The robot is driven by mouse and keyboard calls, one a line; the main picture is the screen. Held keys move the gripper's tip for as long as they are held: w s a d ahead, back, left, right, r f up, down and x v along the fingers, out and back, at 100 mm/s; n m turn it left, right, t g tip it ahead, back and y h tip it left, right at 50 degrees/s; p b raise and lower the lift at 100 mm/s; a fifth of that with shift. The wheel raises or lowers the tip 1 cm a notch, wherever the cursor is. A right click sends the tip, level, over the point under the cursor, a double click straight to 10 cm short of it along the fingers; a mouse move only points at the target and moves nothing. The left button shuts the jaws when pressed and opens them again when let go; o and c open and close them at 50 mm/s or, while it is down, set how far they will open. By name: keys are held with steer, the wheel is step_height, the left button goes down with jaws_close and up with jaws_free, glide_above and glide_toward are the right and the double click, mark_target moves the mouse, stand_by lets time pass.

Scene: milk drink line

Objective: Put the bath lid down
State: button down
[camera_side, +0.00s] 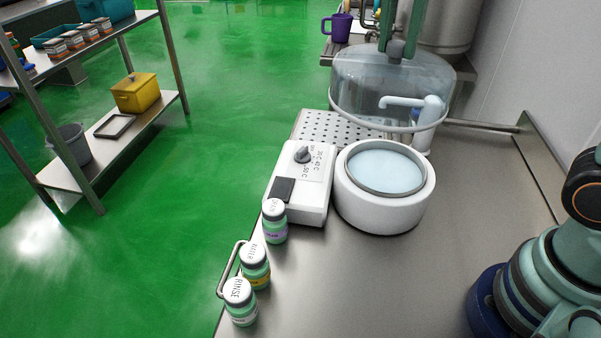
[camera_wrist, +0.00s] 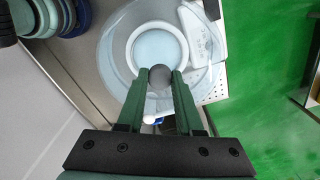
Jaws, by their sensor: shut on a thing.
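The bath lid (camera_side: 357,88) is a clear dome with a pale rim and a grey knob (camera_side: 394,49). My gripper (camera_side: 398,42) is shut on the knob and holds the lid roughly level, in the air behind the bath in the side view. In the wrist view my gripper (camera_wrist: 160,76) has the knob between its green fingers, and the clear lid (camera_wrist: 112,62) spreads around it. The bath (camera_side: 384,210) is a white round tub, uncovered, with pale liquid inside. Through the lid the bath (camera_wrist: 158,47) shows beyond the knob.
A white control box (camera_side: 312,200) with a dial adjoins the bath. A pale tap (camera_side: 430,108) and a perforated drain plate (camera_side: 318,128) are behind. Several lidded bottles (camera_side: 254,266) stand along the left counter edge. The steel counter (camera_side: 465,190) right of the bath is clear.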

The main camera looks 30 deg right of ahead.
steer(key=s+a+f+n, duration=0.3)
steer(key=s+a+f, duration=0.1)
steer(key=s+a, duration=0.25)
steer(key=s+a+f+n, duration=0.35)
steer(key=s+a, duration=0.25)
steer(key=a, duration=0.2)
step_height(320, 180, down, 20)
steer(key=shift+a+f+n, duration=0.1)
steer(key=shift+n, duration=0.15)
steer(key=c, duration=0.6)
jaws_free()
steer(key=shift+o, duration=0.2)
